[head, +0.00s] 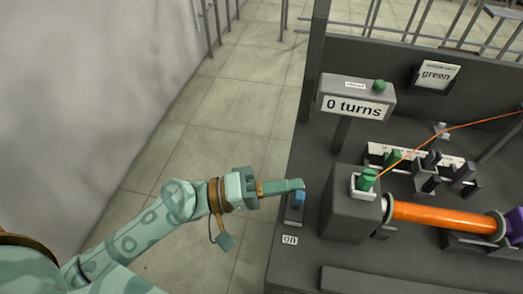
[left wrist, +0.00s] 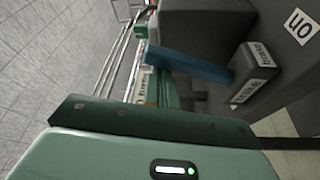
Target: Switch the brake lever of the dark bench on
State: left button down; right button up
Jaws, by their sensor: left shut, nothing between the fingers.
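The dark bench (head: 335,250) fills the right of the head view. Its brake lever (head: 299,198) is a blue bar on a small dark box (head: 293,214) near the bench's left edge. A white "on" label (head: 289,240) lies on the near side of the box. In the left wrist view the blue lever (left wrist: 188,65) sticks out from the box marked "brake" (left wrist: 256,62), away from the "on" label (left wrist: 300,27). My left gripper (head: 298,185) is shut and empty, its tips right at the lever's far side; I cannot tell whether they touch. My right gripper is not in view.
A grey block with a green knob (head: 368,178) stands right of the lever, with an orange spindle (head: 440,216) beyond. A "0 turns" counter (head: 357,106) stands behind, and a "green" sign (head: 436,76) at the back. Open floor (head: 230,110) lies left of the bench.

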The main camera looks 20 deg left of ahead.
pick_arm(q)
jog(key=shift+s+f, duration=0.15)
jog(key=v, duration=1.6)
jog(key=shift+b, duration=0.4)
jog(key=shift+a, duration=0.15)
